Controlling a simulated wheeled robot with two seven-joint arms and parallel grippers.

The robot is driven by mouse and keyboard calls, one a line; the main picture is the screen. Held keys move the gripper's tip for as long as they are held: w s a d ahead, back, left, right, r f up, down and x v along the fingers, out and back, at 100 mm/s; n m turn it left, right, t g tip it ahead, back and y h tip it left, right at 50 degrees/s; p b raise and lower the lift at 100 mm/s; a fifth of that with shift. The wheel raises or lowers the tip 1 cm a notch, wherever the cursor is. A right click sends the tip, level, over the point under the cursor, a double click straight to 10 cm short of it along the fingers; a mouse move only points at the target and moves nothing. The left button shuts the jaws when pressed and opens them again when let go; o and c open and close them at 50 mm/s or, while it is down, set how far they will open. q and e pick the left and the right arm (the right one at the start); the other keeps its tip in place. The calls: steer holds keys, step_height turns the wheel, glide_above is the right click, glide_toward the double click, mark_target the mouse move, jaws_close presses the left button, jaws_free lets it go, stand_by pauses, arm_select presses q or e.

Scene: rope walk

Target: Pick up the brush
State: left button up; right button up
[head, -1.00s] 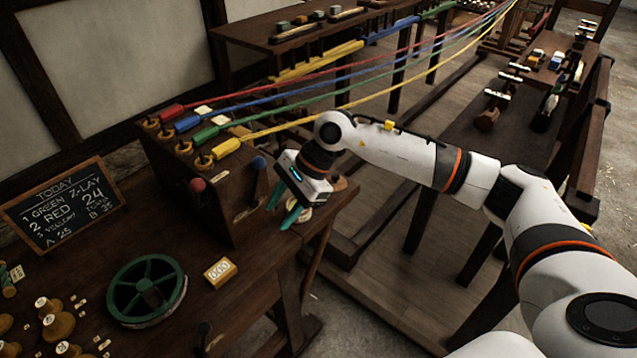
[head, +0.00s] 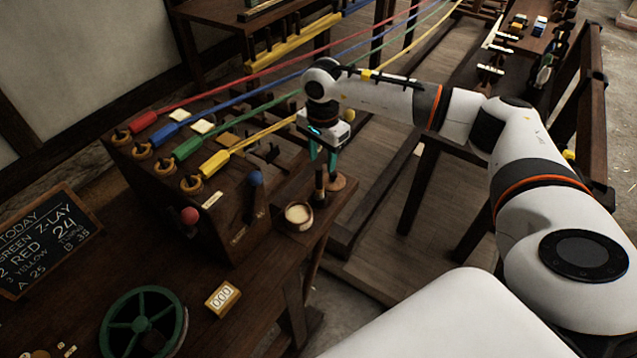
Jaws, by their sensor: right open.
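A small dark upright object (head: 319,188), which looks like the brush, stands at the right end of the bench (head: 262,275). It is beside a small round bowl (head: 298,216) with pale contents. My right gripper (head: 322,160) points down just above it, its teal fingers apart. The fingertips are close to the object's top; I cannot tell whether they are around it. Nothing shows held in the gripper. My left gripper is out of view.
A green wheel (head: 143,322) and a counter (head: 222,299) lie nearer. Open floor lies right of the bench.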

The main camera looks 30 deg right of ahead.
mark_target(320, 177)
steer(key=shift+w+f, duration=0.1)
steer(key=shift+f, duration=0.5)
steer(key=shift+w+f, duration=0.1)
steer(key=shift+f, duration=0.2)
steer(key=f, duration=0.1)
steer(key=f+p, duration=0.2)
steer(key=f, duration=0.1)
steer(key=shift+a+f, duration=0.1)
steer(key=shift+a, duration=0.2)
steer(key=shift+f, duration=0.55)
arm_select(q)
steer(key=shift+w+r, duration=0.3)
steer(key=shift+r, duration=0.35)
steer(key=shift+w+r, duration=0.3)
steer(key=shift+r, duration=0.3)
arm_select(e)
jaws_close()
